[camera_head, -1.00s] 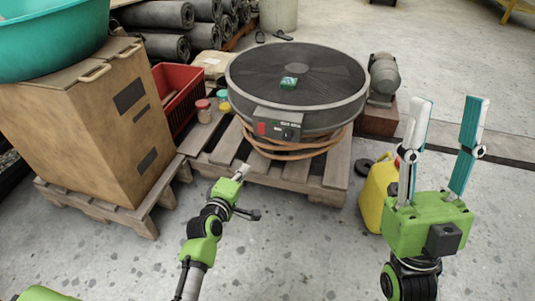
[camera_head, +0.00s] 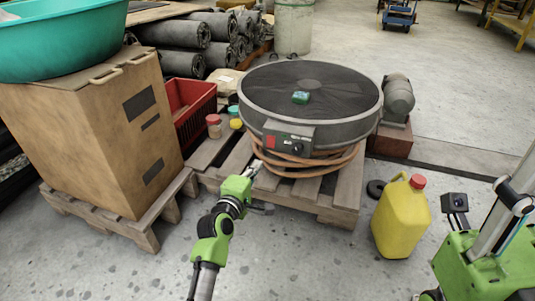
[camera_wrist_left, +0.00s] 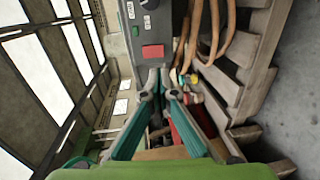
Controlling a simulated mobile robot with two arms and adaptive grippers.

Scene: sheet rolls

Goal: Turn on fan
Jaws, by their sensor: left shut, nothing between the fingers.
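The round dark fan (camera_head: 310,92) lies flat on a wooden pallet. Its front control box (camera_head: 288,143) carries a red switch (camera_head: 270,141) and a dark knob (camera_head: 297,148). My left gripper (camera_head: 257,166) is shut and empty, just in front of and below the box's left end. In the left wrist view the red switch (camera_wrist_left: 153,51) shows just above the closed fingertips (camera_wrist_left: 160,77); I cannot tell whether they touch the box. My right gripper (camera_head: 503,215) is at the right edge, partly cut off, so its opening is unclear.
Orange hose (camera_head: 308,165) coils beneath the fan. A yellow jug (camera_head: 402,218) stands right of the pallet (camera_head: 342,195). A brown cabinet (camera_head: 100,140), red crate (camera_head: 192,113) and small jars (camera_head: 214,126) are on the left. A green object (camera_head: 300,97) sits on the fan.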

